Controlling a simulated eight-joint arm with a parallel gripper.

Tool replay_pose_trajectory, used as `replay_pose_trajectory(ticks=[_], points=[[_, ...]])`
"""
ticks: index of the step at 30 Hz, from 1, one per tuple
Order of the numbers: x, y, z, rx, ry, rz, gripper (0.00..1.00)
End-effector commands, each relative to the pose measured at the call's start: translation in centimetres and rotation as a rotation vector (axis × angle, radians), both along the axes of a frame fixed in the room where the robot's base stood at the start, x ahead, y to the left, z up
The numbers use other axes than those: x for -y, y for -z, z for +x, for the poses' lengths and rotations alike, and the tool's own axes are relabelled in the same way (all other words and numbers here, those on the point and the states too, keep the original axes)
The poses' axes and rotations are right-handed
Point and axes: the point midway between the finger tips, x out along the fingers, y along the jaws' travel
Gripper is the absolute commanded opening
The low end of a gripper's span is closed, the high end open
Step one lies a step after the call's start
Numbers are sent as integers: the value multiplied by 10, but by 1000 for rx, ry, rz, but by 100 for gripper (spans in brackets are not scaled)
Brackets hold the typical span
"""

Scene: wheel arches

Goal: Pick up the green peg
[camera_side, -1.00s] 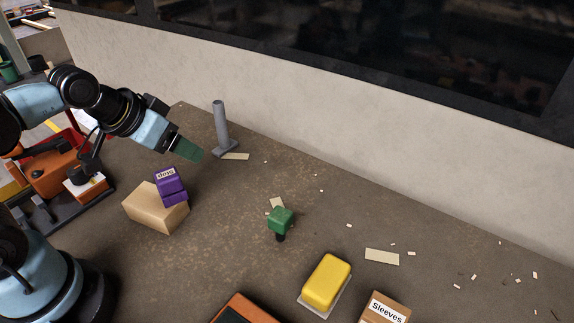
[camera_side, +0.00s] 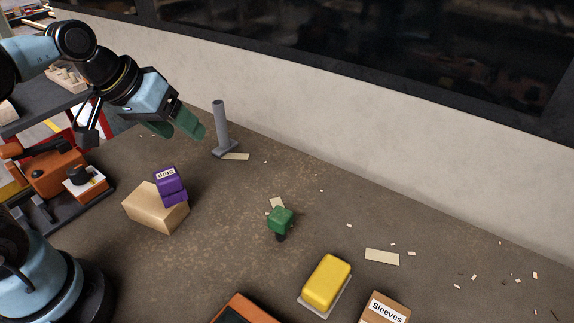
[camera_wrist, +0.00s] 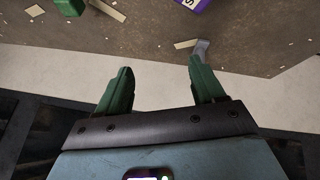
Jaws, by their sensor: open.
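The green peg (camera_side: 281,219) stands on the brown work surface near the middle of the side view, with a green block-like head above a dark, narrower lower part. It also shows in the wrist view at the top left edge (camera_wrist: 69,6), partly cut off. My gripper (camera_side: 178,131) is at the upper left of the side view, raised above the surface, well apart from the peg. Its two green fingers are spread with nothing between them, as the wrist view also shows (camera_wrist: 157,80).
A grey post on a base (camera_side: 221,127) stands close beside my gripper. A purple block (camera_side: 171,185) rests on a tan box (camera_side: 150,212). A yellow block (camera_side: 326,281) and a Sleeves box (camera_side: 385,309) are in front. A pale wall (camera_side: 330,115) runs along the back.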

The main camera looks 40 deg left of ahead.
Motion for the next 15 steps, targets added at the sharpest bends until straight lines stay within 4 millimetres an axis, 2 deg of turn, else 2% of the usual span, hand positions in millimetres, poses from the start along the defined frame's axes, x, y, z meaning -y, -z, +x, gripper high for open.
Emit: replay_pose_trajectory(ticks=[8,15], points=[[20,12,7,-215,-293,-373,68],[44,11,20,-587,-641,-850,68]])
